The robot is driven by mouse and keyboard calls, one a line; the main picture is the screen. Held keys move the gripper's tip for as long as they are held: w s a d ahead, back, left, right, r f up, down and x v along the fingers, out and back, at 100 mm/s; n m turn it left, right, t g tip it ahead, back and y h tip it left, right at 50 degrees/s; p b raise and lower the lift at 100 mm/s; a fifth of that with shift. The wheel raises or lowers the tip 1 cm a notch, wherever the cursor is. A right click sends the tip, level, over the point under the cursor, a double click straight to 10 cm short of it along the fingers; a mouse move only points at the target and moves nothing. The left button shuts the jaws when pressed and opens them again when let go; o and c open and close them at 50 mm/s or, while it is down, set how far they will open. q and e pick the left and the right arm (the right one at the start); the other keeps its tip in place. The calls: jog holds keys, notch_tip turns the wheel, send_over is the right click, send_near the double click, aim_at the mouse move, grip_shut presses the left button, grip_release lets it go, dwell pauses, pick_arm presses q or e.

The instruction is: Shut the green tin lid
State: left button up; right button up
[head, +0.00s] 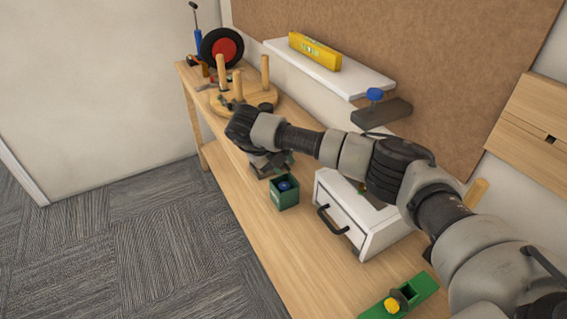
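The green tin (285,198) is a small dark green box on the wooden bench, left of the white drawer box. Its top is open and something blue shows inside. A bit of dark green just behind the tin may be its raised lid, but it is partly hidden by my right arm. My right arm reaches in from the lower right, over the drawer box. My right gripper (268,166) points down just behind the tin, close to that green part. Whether it touches is unclear, and its fingers are too small and dark to read. My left gripper is out of view.
The white drawer box (340,222) with a dark handle stands right of the tin. A green tool with a yellow knob (410,296) lies at the near end. A round wooden stand with pegs (258,98) is farther back. A white shelf (335,70) holds a yellow level (314,51).

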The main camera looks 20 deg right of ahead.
jog(key=b+v, duration=0.1)
jog(key=v, duration=0.9)
